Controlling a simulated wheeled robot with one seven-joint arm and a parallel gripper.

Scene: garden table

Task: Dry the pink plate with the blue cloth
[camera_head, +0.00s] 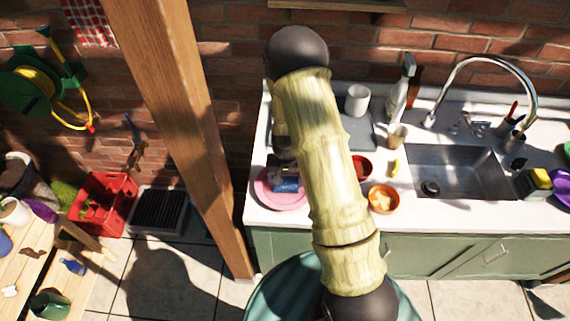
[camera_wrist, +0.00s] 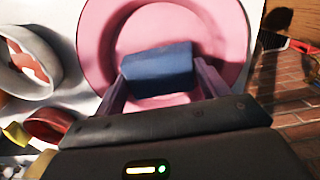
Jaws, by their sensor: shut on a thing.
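The pink plate (camera_head: 272,199) lies on the white counter near its left end, partly hidden behind my arm in the head view. It fills the upper middle of the wrist view (camera_wrist: 100,37). The blue cloth (camera_wrist: 157,70) is a folded block between the fingers of my gripper (camera_wrist: 158,82), over the middle of the plate. My gripper is shut on the cloth. The cloth also shows in the head view (camera_head: 287,185). I cannot tell whether the cloth touches the plate.
An orange bowl (camera_head: 383,199) and a red bowl (camera_head: 362,168) stand right of the plate. A white mug (camera_head: 357,100), a spray bottle (camera_head: 402,85) and the sink (camera_head: 460,172) are further off. A wooden post (camera_head: 170,90) rises left of the counter.

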